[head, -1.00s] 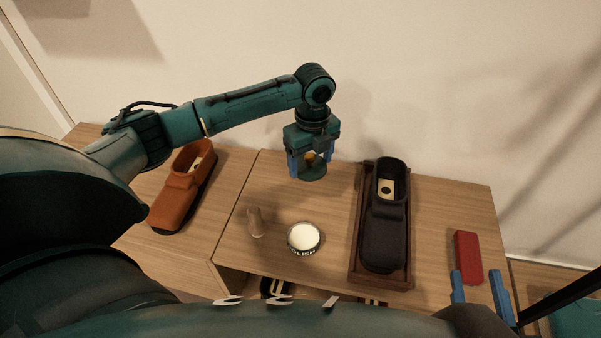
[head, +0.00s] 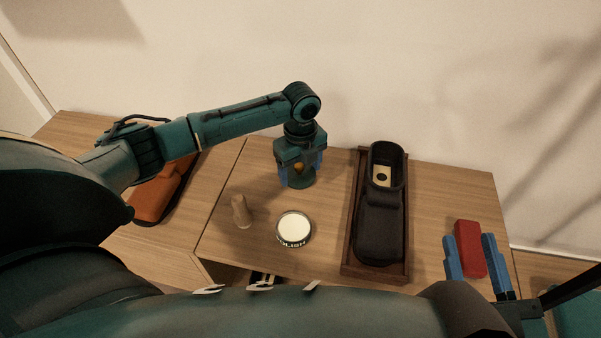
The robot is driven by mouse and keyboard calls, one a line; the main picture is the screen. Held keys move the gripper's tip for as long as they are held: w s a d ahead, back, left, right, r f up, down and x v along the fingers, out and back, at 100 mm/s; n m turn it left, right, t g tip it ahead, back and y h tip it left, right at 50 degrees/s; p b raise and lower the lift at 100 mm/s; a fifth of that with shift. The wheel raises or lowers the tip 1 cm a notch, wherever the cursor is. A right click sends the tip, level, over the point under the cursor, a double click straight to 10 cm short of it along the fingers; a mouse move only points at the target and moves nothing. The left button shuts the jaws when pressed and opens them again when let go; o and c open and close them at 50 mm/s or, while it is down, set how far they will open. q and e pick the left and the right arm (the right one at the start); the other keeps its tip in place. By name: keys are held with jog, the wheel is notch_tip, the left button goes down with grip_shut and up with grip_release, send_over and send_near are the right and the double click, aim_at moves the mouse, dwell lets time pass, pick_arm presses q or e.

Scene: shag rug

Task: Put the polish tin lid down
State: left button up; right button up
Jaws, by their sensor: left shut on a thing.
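The polish tin (head: 294,229) stands open on the wooden table, its round pale top facing up and its label toward me. My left gripper (head: 299,176) is behind the tin, pointing down, with its blue fingers shut on the dark green polish tin lid (head: 302,184). A small orange-yellow spot shows between the fingers. The lid is at or just above the tabletop; I cannot tell whether it touches. My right gripper (head: 470,256) is open at the right, its blue fingers apart on either side of the near part of a red block (head: 469,242); contact cannot be told.
A black shoe (head: 379,225) lies in a dark wooden tray (head: 348,262) right of the tin. A wooden peg-like piece (head: 241,211) stands left of the tin. An orange-brown shoe (head: 155,199) is at the left, partly behind my arm. Bare table (head: 338,180) lies between lid and tray.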

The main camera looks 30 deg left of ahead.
aim_at(301, 166)
pick_arm(q)
jog(key=shift+f, duration=0.1)
pick_arm(e)
jog(key=shift+w+r, duration=0.1)
jog(key=shift+r, duration=0.3)
pick_arm(q)
jog(key=shift+f, duration=0.1)
jog(key=o, duration=0.9)
jog(key=shift+o, duration=0.2)
pick_arm(e)
jog(key=shift+f, duration=0.2)
pick_arm(q)
notch_tip(301, 166, up, 6)
jog(key=p, duration=0.2)
jog(key=shift+w+f+p, duration=0.1)
jog(key=shift+p, duration=0.3)
notch_tip(301, 166, up, 6)
jog(key=p, duration=0.2)
jog(key=shift+r, duration=0.2)
pick_arm(e)
jog(key=shift+s+d+n+g+h, duration=0.3)
jog(key=shift+d+n, duration=0.15)
jog(key=shift+n, duration=0.05)
